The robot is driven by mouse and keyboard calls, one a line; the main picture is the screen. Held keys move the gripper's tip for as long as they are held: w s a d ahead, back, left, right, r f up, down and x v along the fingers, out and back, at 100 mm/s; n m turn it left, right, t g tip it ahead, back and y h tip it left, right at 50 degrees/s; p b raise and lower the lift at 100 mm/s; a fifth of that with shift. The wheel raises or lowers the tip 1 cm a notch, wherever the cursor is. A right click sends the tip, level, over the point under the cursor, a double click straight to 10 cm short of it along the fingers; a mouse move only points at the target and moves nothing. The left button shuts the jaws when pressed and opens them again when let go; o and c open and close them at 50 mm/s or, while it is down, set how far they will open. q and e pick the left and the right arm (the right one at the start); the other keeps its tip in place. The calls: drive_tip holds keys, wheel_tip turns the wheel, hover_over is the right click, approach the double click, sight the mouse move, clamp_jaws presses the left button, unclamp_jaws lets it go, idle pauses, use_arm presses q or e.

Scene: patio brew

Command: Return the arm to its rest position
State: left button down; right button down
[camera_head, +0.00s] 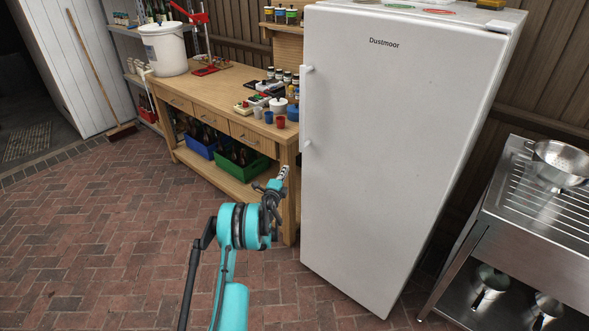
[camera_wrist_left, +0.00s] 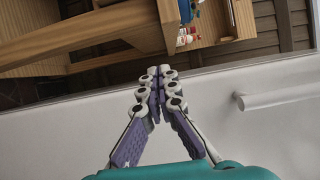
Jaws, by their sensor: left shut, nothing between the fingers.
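My left gripper (camera_head: 284,173) is raised in front of the workbench's right end, close to the left edge of the fridge. In the left wrist view the left gripper (camera_wrist_left: 157,78) has its fingertips together, with nothing between them. The fridge (camera_head: 385,130) is white, tall and closed, with its handle (camera_head: 306,105) on the left side of the door. In the wrist view the fridge door (camera_wrist_left: 240,125) fills the lower part, and its handle (camera_wrist_left: 275,98) lies to the right of the fingers. My right gripper is not in view.
The wooden workbench (camera_head: 225,84) holds a white bucket (camera_head: 164,50), a red bottle capper (camera_head: 205,40) and small cups. A blue crate (camera_head: 199,146) and a green crate (camera_head: 243,167) stand on its lower shelf. A steel sink unit (camera_head: 545,235) stands right. Brick floor (camera_head: 100,220) at left is clear.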

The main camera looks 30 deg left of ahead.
use_arm(q)
drive_tip(key=s+a, duration=0.1)
drive_tip(key=a, duration=0.1)
drive_tip(key=s+a+p, duration=0.1)
drive_tip(key=s+a, duration=0.1)
drive_tip(key=shift+s+a+r, duration=0.15)
drive_tip(key=shift+s+a, duration=0.05)
drive_tip(key=shift+s, duration=0.1)
